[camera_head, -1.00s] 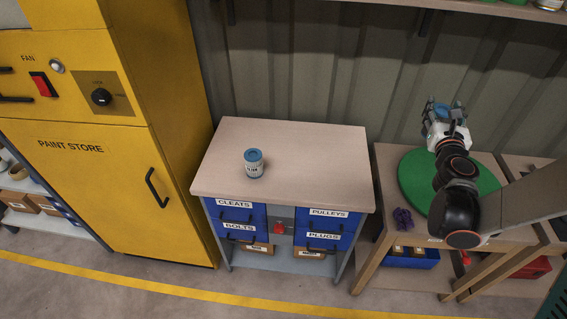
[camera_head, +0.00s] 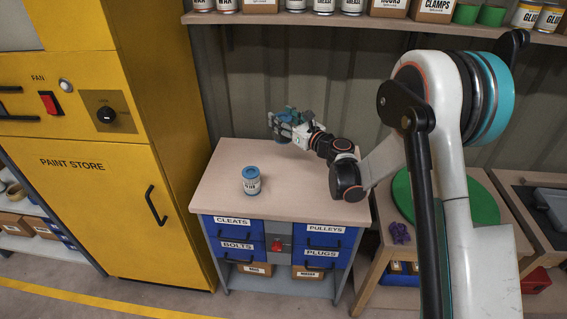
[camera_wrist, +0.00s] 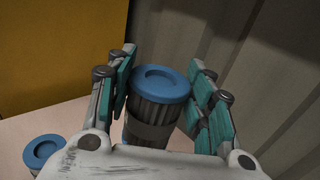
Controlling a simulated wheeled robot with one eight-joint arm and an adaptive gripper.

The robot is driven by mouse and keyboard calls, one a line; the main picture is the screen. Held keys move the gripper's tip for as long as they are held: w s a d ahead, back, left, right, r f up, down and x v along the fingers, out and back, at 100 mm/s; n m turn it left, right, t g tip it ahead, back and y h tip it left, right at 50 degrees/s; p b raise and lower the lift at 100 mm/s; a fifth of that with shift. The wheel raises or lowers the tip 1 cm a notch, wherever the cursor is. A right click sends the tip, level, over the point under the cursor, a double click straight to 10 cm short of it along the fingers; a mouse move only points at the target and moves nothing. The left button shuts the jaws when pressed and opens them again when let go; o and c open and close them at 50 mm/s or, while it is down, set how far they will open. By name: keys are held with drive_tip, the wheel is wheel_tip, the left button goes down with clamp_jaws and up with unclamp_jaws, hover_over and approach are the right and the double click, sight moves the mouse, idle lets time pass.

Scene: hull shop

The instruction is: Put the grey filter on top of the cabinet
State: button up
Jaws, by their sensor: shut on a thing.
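The grey filter (camera_wrist: 155,110) is a dark grey ribbed cylinder with a blue cap and a paler band. It stands between the fingers of my gripper (camera_wrist: 165,98), which is shut on it. In the head view my gripper (camera_head: 290,126) is over the back of the wooden top (camera_head: 305,185) of the drawer cabinet. The fingers cover most of the filter there, and I cannot tell its exact height above the top. The cabinet has blue drawers labelled CLEATS, PULLEYS, BOLTS and PLUGS.
A tall yellow paint store (camera_head: 100,190) stands at left. A loaded shelf (camera_head: 400,25) hangs above. The top's front right is clear.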

wheel_tip(320, 180, down, 15)
drive_tip(key=b, duration=0.5)
drive_tip(key=shift+f, duration=0.1)
drive_tip(key=shift+f, duration=0.15)
drive_tip(key=o, duration=1.2)
